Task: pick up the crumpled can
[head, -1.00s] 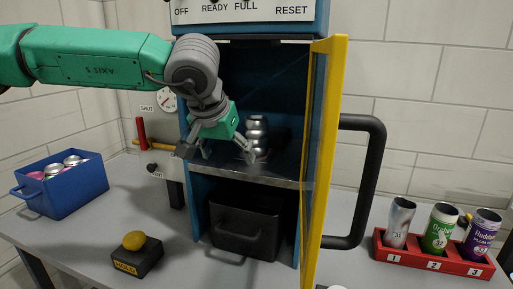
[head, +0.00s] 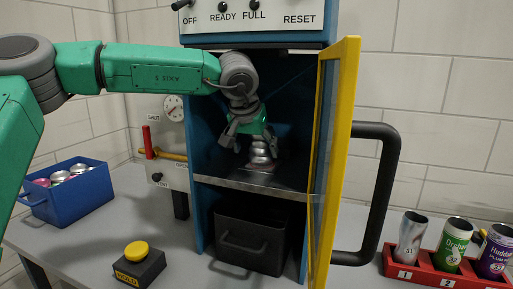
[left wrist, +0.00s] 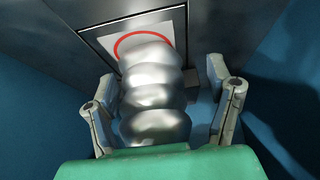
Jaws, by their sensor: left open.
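The crumpled can (head: 262,154) is bare silver metal with bulging rings. It stands on the metal shelf (head: 250,187) inside the blue cabinet. My left gripper (head: 250,141) is inside the cabinet at the can and is open. In the left wrist view the can (left wrist: 154,95) lies between the two spread fingers of the gripper (left wrist: 160,100), with a finger on each side. Whether the fingers touch it cannot be told. A white plate with a red ring (left wrist: 125,45) shows beyond the can. My right gripper is not in view.
The yellow-framed door (head: 335,150) stands open on the right, with a big black handle (head: 385,190). A black bin (head: 250,238) sits below the shelf. A blue crate of cans (head: 72,203), a yellow button (head: 137,249) and a red numbered rack (head: 432,272) are on the table.

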